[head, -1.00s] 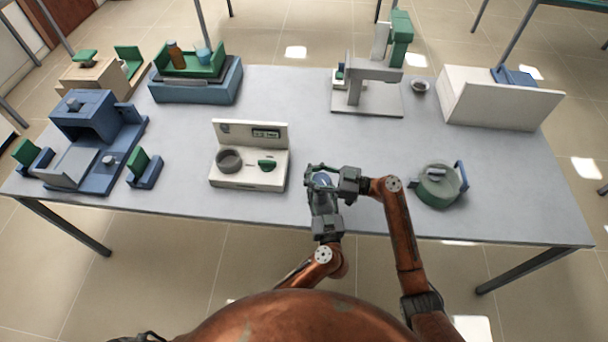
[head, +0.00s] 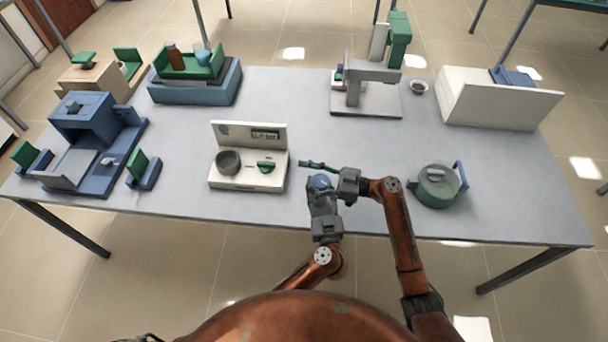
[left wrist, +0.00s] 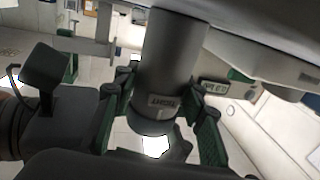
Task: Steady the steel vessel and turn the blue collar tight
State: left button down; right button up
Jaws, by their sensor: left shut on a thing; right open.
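The steel vessel (left wrist: 172,65) is a grey cylinder with a small label, large in the left wrist view. The green-padded fingers of my left gripper (left wrist: 157,122) are shut on its two sides. In the head view my left gripper (head: 323,200) is at the table's front edge and hides most of the vessel. Whether a finger touches the collar cannot be told.
A white device (head: 248,183) with a grey cup and green knob stands left of my grippers. A green round pot (head: 437,190) stands to the right. A grey stand (head: 368,105) and white box (head: 500,105) are farther back. The table's middle is clear.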

aim_at(321, 179)
jog(key=s+d, duration=0.1)
jog(key=d, duration=1.1)
jog(key=shift+s+f, duration=0.25)
jog(key=shift+f, duration=0.05)
jog(key=shift+o, duration=1)
jog(key=shift+d, duration=0.25)
jog(key=shift+o, duration=0.2)
jog(key=d, duration=0.1)
jog(key=d+f, duration=0.1)
jog(key=d, duration=0.2)
jog(key=shift+s+d+f, duration=0.15)
jog(key=shift+s+f, duration=0.1)
jog(key=a, duration=0.3)
jog(key=w+a, duration=0.1)
jog(key=a, duration=0.7)
jog(key=shift+w+a, duration=0.25)
jog(key=shift+w, duration=0.1)
jog(key=shift+c, duration=0.5)
